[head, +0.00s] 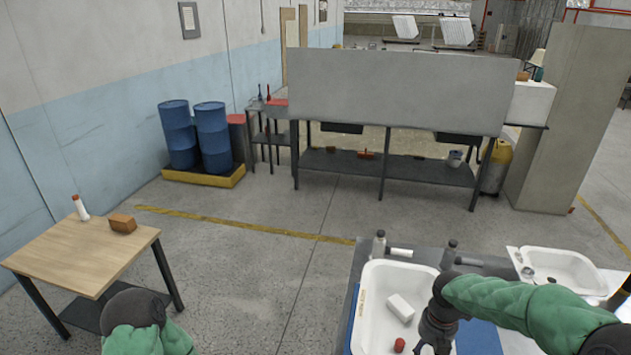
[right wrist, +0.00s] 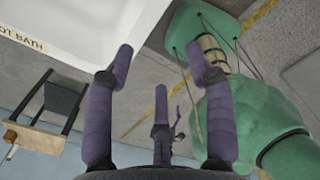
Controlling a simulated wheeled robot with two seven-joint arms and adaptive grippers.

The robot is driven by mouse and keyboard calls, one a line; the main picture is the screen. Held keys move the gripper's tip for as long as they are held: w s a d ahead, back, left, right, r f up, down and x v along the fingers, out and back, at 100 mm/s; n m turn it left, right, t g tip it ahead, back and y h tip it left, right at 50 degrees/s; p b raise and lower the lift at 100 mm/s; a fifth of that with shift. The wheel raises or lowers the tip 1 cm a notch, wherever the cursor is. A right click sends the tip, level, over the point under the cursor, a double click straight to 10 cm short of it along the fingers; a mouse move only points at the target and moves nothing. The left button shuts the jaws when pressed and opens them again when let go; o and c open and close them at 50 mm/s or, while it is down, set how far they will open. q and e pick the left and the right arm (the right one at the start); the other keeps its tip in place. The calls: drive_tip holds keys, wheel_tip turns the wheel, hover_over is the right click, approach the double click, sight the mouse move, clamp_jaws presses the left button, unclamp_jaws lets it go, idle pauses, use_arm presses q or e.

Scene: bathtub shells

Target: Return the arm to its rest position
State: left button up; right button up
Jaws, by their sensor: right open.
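My right arm comes in from the right edge of the head view in a green sleeve. Its dark gripper (head: 436,338) hangs over the right side of a white bathtub shell (head: 374,285), partly cut off by the frame's bottom edge. In the right wrist view the purple fingers of this gripper (right wrist: 160,58) are spread apart with nothing between them. The labelled rim of a white shell (right wrist: 60,38) shows beyond them at upper left. Of my left arm only a green sleeve and dark joint show at the head view's bottom left; its gripper is not seen.
A white block (head: 400,307) and a red object (head: 399,345) lie in the shell. Grey bottles (head: 378,244) stand behind it; a second white shell (head: 560,268) is at right. A wooden table (head: 82,258) stands left. The floor between (head: 260,290) is clear.

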drive_tip(key=s+a+f+m+y, duration=0.25)
drive_tip(key=a+f+m, duration=0.25)
drive_tip(key=f+m, duration=0.25)
drive_tip(key=s+a+f+m+y, duration=0.1)
drive_tip(key=s+a+f+m, duration=0.2)
drive_tip(key=a+f+m, duration=0.45)
drive_tip(key=s+a+f+m, duration=0.4)
drive_tip(key=s+f+m, duration=0.9)
drive_tip(key=m, duration=0.4)
use_arm(q)
wheel_tip(320, 180, down, 10)
drive_tip(key=b, duration=1)
drive_tip(key=shift+w, duration=0.2)
use_arm(e)
wheel_tip(320, 180, down, 7)
drive_tip(key=w+a+n, duration=0.1)
drive_tip(key=shift+w+a, duration=0.2)
drive_tip(key=shift+w, duration=0.1)
drive_tip(key=shift+y, duration=0.25)
